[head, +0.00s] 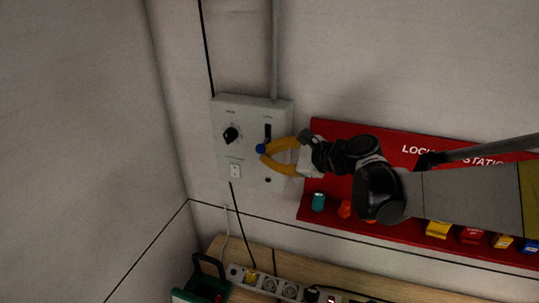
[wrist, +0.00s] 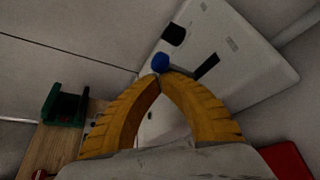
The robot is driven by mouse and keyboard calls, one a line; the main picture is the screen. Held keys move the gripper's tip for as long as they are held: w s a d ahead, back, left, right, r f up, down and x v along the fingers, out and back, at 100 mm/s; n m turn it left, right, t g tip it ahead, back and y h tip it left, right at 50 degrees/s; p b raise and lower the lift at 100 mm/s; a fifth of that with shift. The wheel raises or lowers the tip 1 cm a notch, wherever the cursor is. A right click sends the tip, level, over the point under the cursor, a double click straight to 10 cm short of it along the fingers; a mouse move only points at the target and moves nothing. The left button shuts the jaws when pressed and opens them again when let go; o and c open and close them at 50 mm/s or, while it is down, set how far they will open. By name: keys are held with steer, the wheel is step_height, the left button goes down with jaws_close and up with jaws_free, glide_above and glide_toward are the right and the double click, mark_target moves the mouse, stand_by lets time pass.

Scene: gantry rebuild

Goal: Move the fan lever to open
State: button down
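The fan lever shows as a blue knob (head: 260,148) at the lower end of a dark vertical slot on a pale grey wall panel (head: 281,112). In the wrist view the blue knob (wrist: 160,62) sits just beyond my fingertips, with the dark slot beside it and the panel (wrist: 255,62) behind. My gripper (head: 264,154) has yellow fingers, bowed outward, and reaches in from the right. In the wrist view its tips (wrist: 159,77) come together right at the knob. They look touching or nearly touching it; I cannot see any grip around it.
The panel also has a black rotary knob (head: 231,134) and a white switch (head: 235,171). A red lockout board (head: 310,213) with hanging items is close on the right, behind my arm. Below are a wooden bench (head: 262,252), a power strip (head: 270,285) and a green box (head: 186,296).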

mark_target(264, 147)
steer(key=shift+s+r+m+g, duration=0.1)
steer(key=shift+r+m+g, duration=0.45)
steer(key=shift+m, duration=0.25)
steer(key=shift+a+r, duration=0.1)
steer(key=shift+r, duration=0.1)
steer(key=shift+r+p, duration=0.65)
steer(key=shift+r, duration=0.1)
